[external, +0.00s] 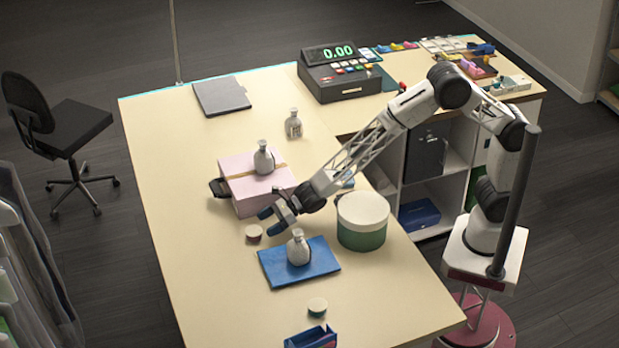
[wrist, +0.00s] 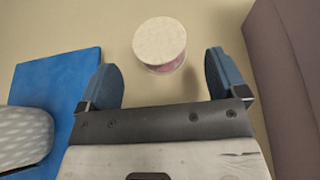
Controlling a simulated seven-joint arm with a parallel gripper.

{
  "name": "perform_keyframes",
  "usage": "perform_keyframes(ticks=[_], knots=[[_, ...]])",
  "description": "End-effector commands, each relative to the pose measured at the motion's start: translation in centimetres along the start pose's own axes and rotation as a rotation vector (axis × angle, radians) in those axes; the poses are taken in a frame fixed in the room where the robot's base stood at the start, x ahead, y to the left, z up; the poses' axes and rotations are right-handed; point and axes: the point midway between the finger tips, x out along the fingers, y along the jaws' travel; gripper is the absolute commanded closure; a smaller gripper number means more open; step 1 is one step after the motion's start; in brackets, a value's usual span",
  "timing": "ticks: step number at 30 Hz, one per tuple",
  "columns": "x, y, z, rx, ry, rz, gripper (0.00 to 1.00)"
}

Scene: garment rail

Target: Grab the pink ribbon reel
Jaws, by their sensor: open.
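The pink ribbon reel (wrist: 160,45) is a short cylinder with a cream top and a pink side. It stands upright on the table, just beyond and between my fingertips in the wrist view. In the external view the reel (external: 254,234) sits between the pink box and the blue mat. My gripper (external: 275,213) is open and empty, above the table beside the pink box. Its two blue fingers also show in the wrist view (wrist: 162,78), spread apart, with the reel not between the pads.
The pink box (external: 241,199) bears a vase (external: 264,158). A blue mat (external: 271,275) bears another vase (external: 298,249). A green tub with a cream lid (external: 362,222) stands right of my gripper. Another small reel (external: 317,307) is near the front. Table left of the reel is clear.

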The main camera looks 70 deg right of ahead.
Motion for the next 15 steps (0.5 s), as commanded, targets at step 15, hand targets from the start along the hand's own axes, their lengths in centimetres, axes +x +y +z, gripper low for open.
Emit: perform_keyframes(ticks=[15], knots=[[0.53,0.0,0.03,0.0,0.0,0.0,0.09]])
